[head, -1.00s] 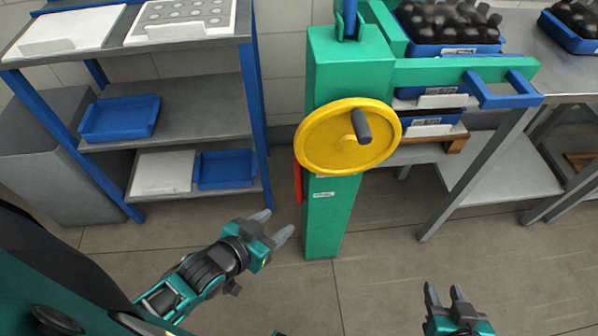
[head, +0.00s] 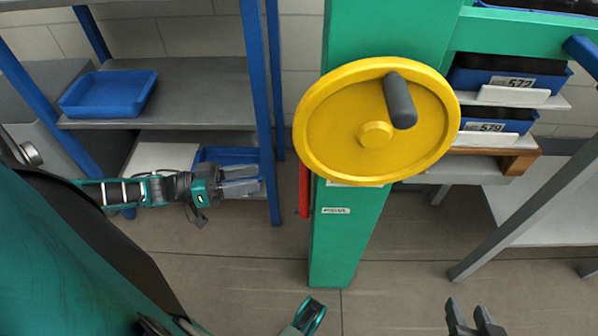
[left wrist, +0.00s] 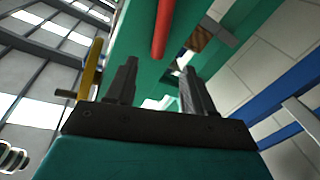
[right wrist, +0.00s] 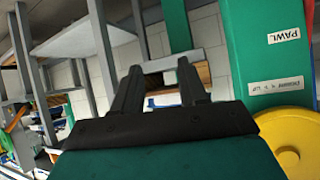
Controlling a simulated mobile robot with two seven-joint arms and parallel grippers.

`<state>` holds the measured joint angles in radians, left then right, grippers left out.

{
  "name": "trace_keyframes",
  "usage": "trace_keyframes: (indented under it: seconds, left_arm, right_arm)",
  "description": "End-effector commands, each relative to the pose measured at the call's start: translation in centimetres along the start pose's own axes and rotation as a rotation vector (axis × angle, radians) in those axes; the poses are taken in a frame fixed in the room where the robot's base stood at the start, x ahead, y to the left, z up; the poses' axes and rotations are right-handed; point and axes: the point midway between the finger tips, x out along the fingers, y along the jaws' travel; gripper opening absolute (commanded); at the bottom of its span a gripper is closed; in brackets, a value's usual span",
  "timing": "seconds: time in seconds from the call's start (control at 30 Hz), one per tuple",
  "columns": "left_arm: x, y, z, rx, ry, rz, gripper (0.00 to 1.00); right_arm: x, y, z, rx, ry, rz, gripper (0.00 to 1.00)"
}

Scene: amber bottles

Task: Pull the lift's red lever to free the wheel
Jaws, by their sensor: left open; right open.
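The red lever (head: 304,189) hangs along the left side of the lift's green column (head: 345,235), below the yellow wheel (head: 335,135). The wheel has a dark handle (head: 400,99) at its upper right. My left gripper (head: 258,180) is open and empty, left of the lever and apart from it. In the left wrist view the lever (left wrist: 162,28) shows beyond and between the fingers. My right gripper (head: 474,312) is open and empty, low at the right. The right wrist view shows the column's PAWL label (right wrist: 284,36) and part of the wheel (right wrist: 290,140).
A grey shelf rack with blue posts (head: 262,110) stands close behind my left gripper and holds a blue tray (head: 108,93). The floor before the column is clear.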

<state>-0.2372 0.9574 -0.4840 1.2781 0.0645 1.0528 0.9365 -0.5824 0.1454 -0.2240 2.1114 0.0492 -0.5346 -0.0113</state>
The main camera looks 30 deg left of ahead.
Motion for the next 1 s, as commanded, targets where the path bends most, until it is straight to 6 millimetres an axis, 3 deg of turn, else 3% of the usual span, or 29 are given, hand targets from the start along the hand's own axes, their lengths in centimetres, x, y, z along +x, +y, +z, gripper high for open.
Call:
trace_keyframes:
  seconds: [0.3, 0.5, 0.93, 1.0]
  left_arm:
    - [6.9, 0.0, 0.1, 0.001, 0.006, 0.002, 0.53]
    - [9.7, 0.0, 0.0, 0.001, 0.004, 0.000, 0.53]
    - [10.6, 0.0, 0.0, 0.001, 0.001, -0.001, 0.53]
    - [10.6, 0.0, 0.0, 0.001, 0.001, -0.001, 0.47]
  right_arm:
    - [0.5, -0.2, 0.4, 0.003, 0.005, -0.006, 0.43]
    - [0.7, -0.5, 0.5, 0.006, 0.001, -0.013, 0.43]
    - [0.7, -0.6, 0.2, 0.005, 0.005, -0.016, 0.43]
    - [0.7, -0.6, 0.2, 0.005, 0.006, -0.016, 0.43]
